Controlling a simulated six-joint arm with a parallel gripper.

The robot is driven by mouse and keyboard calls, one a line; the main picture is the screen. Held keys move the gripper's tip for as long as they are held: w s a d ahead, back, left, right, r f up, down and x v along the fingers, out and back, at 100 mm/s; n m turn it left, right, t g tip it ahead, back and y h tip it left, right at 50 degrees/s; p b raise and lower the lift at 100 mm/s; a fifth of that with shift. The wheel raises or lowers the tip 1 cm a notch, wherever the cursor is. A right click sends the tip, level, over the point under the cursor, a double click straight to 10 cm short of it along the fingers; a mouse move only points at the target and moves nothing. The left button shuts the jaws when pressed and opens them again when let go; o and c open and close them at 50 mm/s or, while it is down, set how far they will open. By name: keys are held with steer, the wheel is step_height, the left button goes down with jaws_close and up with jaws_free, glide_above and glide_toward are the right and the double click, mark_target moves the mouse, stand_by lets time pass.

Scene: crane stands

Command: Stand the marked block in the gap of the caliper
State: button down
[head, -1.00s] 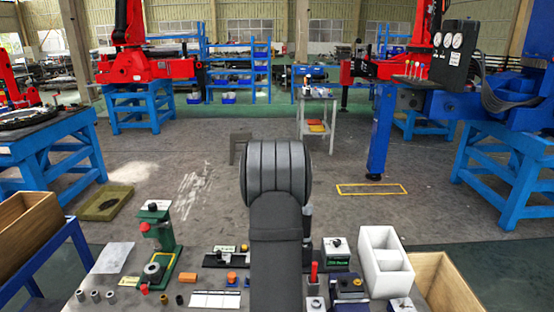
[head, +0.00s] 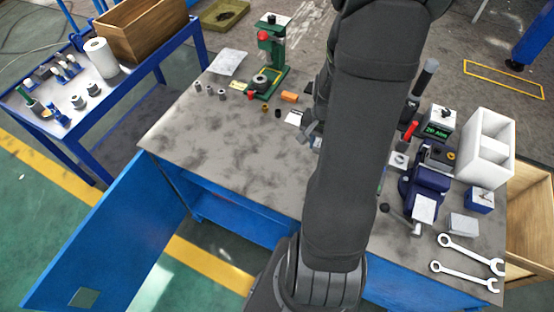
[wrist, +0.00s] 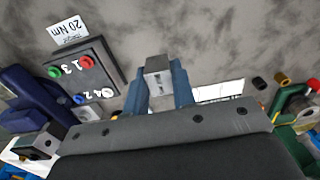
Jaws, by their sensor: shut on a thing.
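The marked block (wrist: 158,70) is a small grey block with dark marks on its near face. It shows in the wrist view between the two blue-grey fingers of my gripper (wrist: 160,92), which is shut on it. The grey bench top lies beyond the block; I cannot tell whether they touch. In the head view my arm hides the block and most of the gripper; only a bluish finger part shows at the arm's left edge. I cannot pick out the caliper in either current view; it may be behind my arm.
A dark panel (wrist: 88,72) with numbered coloured buttons is left of the gripper in the wrist view. A green stand (head: 270,60) is at the back of the bench. A blue vise (head: 427,185), white bin (head: 487,145) and wrenches (head: 468,262) crowd the right.

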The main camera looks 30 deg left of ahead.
steer(key=shift+s+a, duration=0.65)
steer(key=shift+s, duration=0.05)
glide_above(277, 161)
step_height(277, 161, down, 7)
steer(key=shift+r, duration=0.15)
steer(key=shift+f, duration=1.95)
steer(key=shift+f, duration=0.1)
steer(key=c, duration=1.6)
jaws_free()
steer(key=shift+f, duration=0.1)
steer(key=o, duration=0.4)
steer(key=shift+o, duration=0.4)
step_height(277, 161, up, 12)
steer(key=shift+r, duration=0.2)
